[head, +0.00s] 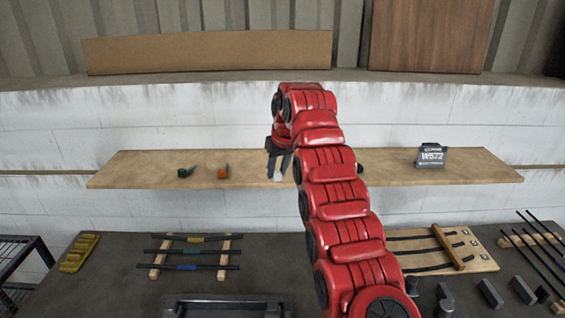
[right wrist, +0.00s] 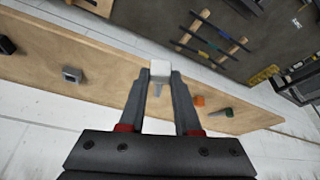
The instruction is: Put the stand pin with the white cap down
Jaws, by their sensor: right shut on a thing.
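My right gripper (head: 279,169) is shut on the stand pin with the white cap (head: 278,177), over the middle of the wooden shelf (head: 130,172). In the right wrist view the white cap (right wrist: 160,69) sits between the fingertips (right wrist: 160,84), with a short grey pin below the cap. I cannot tell whether the pin touches the shelf. A pin with an orange cap (head: 222,173) and one with a green cap (head: 184,173) lie on the shelf to the left. My left gripper is out of view.
A grey-capped piece (right wrist: 72,75) and a black one (right wrist: 6,45) show in the right wrist view. Below, a dark bench (head: 120,270) carries racks with rods. The shelf's left end is clear.

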